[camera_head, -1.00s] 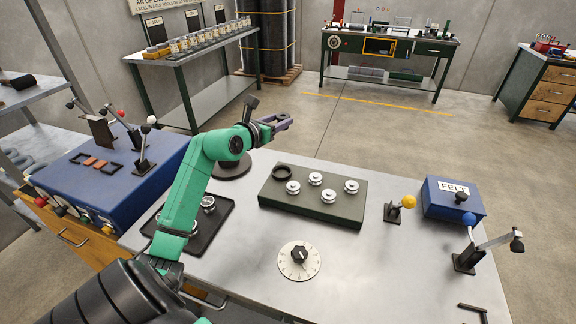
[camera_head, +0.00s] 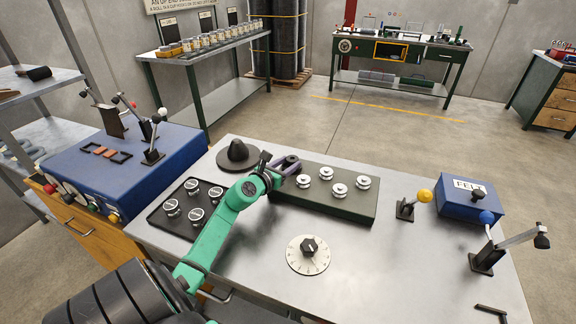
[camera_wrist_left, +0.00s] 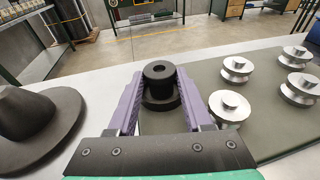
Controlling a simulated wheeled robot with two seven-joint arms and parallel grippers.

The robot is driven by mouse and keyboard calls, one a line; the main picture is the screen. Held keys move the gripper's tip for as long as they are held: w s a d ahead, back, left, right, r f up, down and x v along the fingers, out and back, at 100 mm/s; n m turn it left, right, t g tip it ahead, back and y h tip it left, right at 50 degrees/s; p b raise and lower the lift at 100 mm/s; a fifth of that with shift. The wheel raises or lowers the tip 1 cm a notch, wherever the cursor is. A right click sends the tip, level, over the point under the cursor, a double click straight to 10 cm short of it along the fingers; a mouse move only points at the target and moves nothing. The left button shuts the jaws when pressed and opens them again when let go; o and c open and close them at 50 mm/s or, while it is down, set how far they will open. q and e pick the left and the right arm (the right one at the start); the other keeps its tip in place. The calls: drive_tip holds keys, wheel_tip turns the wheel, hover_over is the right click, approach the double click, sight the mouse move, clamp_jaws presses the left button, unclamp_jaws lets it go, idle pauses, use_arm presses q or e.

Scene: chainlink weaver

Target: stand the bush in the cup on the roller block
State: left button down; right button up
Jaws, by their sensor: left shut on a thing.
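My left gripper (camera_head: 287,166) is over the back left corner of the green roller block (camera_head: 345,207). In the left wrist view its purple fingers (camera_wrist_left: 161,92) are shut on the black bush (camera_wrist_left: 158,69), which is upright with its hole facing up. A wider black ring, the cup (camera_wrist_left: 161,104), shows directly under the bush at the block's left end. I cannot tell whether the bush rests in the cup or hangs just above it. In the head view the gripper hides the cup and most of the bush. My right gripper is not in view.
Several silver rollers (camera_head: 340,190) stand on the block, close to the right of the gripper. A black cone on a disc (camera_head: 238,155) is to its left. A black tray (camera_head: 183,229) holds several more rollers. A white dial (camera_head: 308,255) lies in front.

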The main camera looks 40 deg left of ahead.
use_arm(q)
drive_tip(key=shift+c, duration=2.2)
unclamp_jaws()
drive_tip(key=shift+o, duration=0.6)
drive_tip(key=shift+s, duration=0.15)
drive_tip(key=v, duration=1.1)
drive_tip(key=shift+s, duration=0.2)
drive_tip(key=shift+s+d+r, duration=0.1)
drive_tip(key=shift+s, duration=0.15)
